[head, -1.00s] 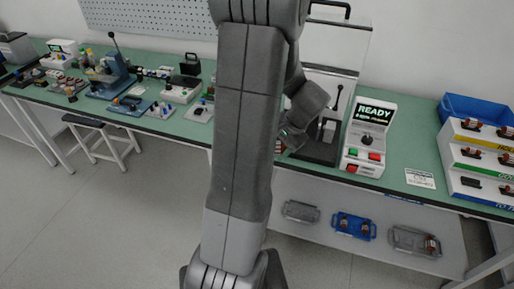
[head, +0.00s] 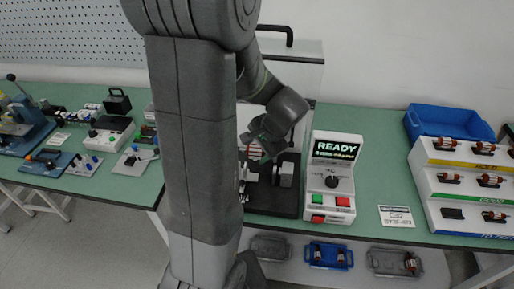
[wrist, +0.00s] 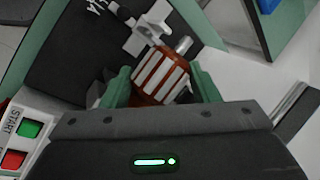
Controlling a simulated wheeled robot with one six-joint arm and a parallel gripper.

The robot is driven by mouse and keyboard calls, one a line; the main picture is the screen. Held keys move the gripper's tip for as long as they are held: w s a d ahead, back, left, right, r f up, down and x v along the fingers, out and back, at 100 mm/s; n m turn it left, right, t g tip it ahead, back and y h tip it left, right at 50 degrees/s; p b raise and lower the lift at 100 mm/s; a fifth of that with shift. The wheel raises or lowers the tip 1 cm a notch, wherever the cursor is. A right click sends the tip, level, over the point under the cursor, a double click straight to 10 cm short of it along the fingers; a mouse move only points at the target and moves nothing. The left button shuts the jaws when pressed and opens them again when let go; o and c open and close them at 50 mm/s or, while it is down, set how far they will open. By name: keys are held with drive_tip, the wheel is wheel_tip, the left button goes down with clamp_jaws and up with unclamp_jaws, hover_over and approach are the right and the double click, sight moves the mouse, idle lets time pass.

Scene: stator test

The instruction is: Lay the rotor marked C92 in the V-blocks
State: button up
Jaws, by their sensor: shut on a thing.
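My gripper (wrist: 162,88) is shut on a rotor (wrist: 160,74), a red-brown cylinder with pale stripes and a metal shaft, between its green fingers. Its marking cannot be read. In the head view, my gripper (head: 264,140) and the rotor (head: 254,152) are at the black tester base (head: 262,209), partly behind my arm. A pale grey V-block (head: 286,173) stands on that base. In the wrist view, a light block (wrist: 138,42) is close to the far shaft end. I cannot tell whether the shaft touches it.
The tester's control box (head: 330,184) reads READY, with green and red buttons. A clear guard (head: 300,65) with a black handle rises behind the base. A white card (head: 397,216), stepped rotor rack (head: 432,188) and blue bin (head: 448,124) are right. Trays (head: 328,254) lie on the lower shelf.

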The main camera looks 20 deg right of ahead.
drive_tip(key=shift+w+d, duration=0.25)
drive_tip(key=shift+w, duration=0.05)
drive_tip(key=shift+f, duration=0.15)
drive_tip(key=shift+f+b, duration=2.3)
drive_tip(key=shift+f, duration=0.35)
drive_tip(key=shift+f, duration=0.3)
drive_tip(key=shift+f+b, duration=0.7)
drive_tip(key=shift+b, duration=0.2)
drive_tip(key=shift+f+b, duration=0.3)
drive_tip(key=o, duration=1.6)
drive_tip(key=shift+a, duration=0.1)
drive_tip(key=shift+o, duration=0.2)
